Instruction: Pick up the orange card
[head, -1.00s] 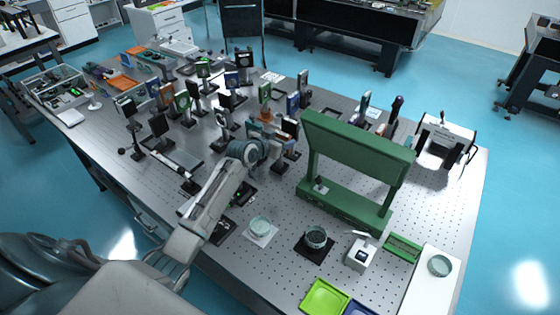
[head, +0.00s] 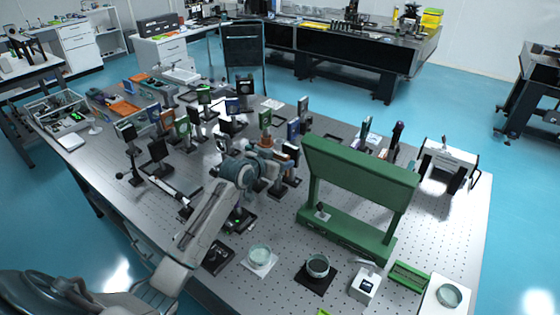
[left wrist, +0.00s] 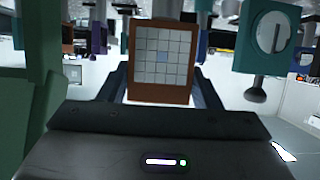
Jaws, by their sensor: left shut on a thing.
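The orange card (left wrist: 161,94) stands upright in the left wrist view, an orange-brown frame around a pale grid of squares. My left gripper (left wrist: 161,99) has its dark fingers on either side of the card's lower part and is shut on it. In the head view my left gripper (head: 275,162) reaches in among the mounted optics, left of the green frame. The card is small and partly hidden there, so its lower edge cannot be made out. My right gripper is not in view.
Mounted optics crowd the table around the gripper; a teal-framed round lens (left wrist: 272,38) stands close on the right in the wrist view. The large green frame (head: 360,172) stands to the right. Glass dishes (head: 259,256) sit near the front edge. Perforated tabletop (head: 285,225) is bare in front.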

